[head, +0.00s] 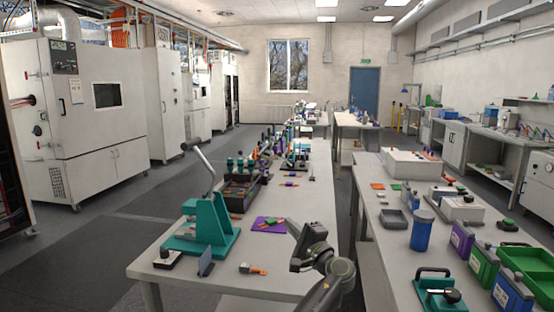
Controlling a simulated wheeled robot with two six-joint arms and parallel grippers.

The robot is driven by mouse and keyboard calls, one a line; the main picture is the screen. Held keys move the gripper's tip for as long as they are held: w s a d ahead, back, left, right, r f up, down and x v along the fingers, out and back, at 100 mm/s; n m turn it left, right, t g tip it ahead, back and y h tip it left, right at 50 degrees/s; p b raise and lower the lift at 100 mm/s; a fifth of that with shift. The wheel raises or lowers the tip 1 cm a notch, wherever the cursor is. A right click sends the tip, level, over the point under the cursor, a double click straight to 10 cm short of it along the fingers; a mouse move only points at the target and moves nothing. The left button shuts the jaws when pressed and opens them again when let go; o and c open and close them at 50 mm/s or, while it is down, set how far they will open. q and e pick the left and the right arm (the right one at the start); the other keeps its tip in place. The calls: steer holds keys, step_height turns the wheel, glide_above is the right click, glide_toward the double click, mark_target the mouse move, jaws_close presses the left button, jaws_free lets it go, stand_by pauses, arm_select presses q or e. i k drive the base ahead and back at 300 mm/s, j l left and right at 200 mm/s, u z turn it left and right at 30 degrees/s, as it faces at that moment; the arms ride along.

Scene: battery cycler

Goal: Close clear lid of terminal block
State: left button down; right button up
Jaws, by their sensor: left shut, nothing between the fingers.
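I cannot pick out the terminal block or its clear lid for certain in the head view; any clear part is too small to tell. Several small parts stand and lie on the long white table (215,285). My left gripper (295,229) is above the near right part of this table. It is shut and empty, to the right of a purple plate (262,228) with small green and orange parts on it. My right gripper is not in view.
A teal lever press (204,225) stands at the table's left. A black tray (240,190) is behind it. A small orange-and-grey part (253,269) lies near the front edge. A second table with a blue canister (421,232) and green bins (520,262) is at the right.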

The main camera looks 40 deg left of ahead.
mark_target(268, 152)
steer(key=i+j, duration=1.45)
